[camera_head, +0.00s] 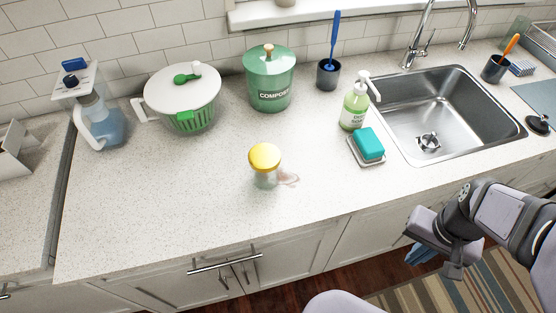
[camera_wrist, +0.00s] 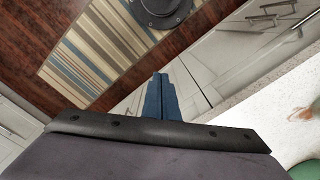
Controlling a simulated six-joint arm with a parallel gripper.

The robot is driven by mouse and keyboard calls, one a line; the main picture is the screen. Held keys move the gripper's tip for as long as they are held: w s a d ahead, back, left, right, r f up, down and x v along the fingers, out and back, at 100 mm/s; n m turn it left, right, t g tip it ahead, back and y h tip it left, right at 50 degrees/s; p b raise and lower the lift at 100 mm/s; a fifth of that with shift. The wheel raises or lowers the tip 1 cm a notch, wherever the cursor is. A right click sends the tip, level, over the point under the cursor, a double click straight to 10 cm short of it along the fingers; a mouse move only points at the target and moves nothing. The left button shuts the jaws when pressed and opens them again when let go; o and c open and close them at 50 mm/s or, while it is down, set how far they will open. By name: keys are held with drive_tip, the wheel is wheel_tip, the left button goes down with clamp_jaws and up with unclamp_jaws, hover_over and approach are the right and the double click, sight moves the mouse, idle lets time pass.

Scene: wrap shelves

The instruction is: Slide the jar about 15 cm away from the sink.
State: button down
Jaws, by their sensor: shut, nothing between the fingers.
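A jar (camera_head: 265,178) with a yellow lid and a clear body stands upright on the speckled counter (camera_head: 215,205), left of the sink in the head view. The steel sink (camera_head: 395,123) is set into the counter at the right. My gripper (camera_head: 416,257) is at the lower right in the head view, in front of the counter's front edge and well apart from the jar. In the wrist view its blue fingers (camera_wrist: 160,97) are together, with nothing between them, pointing down past the cabinet fronts. The jar does not clearly show in the wrist view.
A soap dish with a teal sponge (camera_head: 368,144) and a green soap bottle (camera_head: 354,108) stand between jar and sink. Behind are a compost bin (camera_head: 270,80) and a salad spinner (camera_head: 183,98). A blue jug (camera_head: 105,122) stands far left. The counter left of the jar is clear.

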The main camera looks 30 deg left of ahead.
drive_tip(key=w+a+r+m+y+p, duration=0.1)
drive_tip(key=w+a+r+m, duration=0.15)
drive_tip(key=w+a, duration=0.4)
drive_tip(key=w+a+r+m+g, duration=0.1)
drive_tip(key=w+a+r+m, duration=0.15)
drive_tip(key=a, duration=0.75)
drive_tip(key=w+a+r+m+y+p, duration=0.1)
drive_tip(key=w+a+r+m, duration=0.15)
drive_tip(key=w+a, duration=0.4)
drive_tip(key=s+a+r+g, duration=0.1)
drive_tip(key=s+a, duration=0.1)
drive_tip(key=a, duration=0.7)
drive_tip(key=shift+m, duration=0.45)
drive_tip(key=p+x, duration=0.2)
drive_tip(key=x, duration=0.6)
drive_tip(key=shift+s+a+f, duration=0.15)
drive_tip(key=shift+s+f, duration=0.1)
drive_tip(key=shift+f, duration=0.05)
drive_tip(key=shift+s+a+f+p, duration=0.15)
drive_tip(key=shift+s+a+p, duration=0.35)
drive_tip(key=shift+p, duration=0.05)
drive_tip(key=shift+s+a+f+p, duration=0.2)
drive_tip(key=shift+s+a+p, duration=0.25)
drive_tip(key=shift+a+p, duration=0.05)
drive_tip(key=shift+s+a+f, duration=0.15)
drive_tip(key=shift+s+a, duration=0.35)
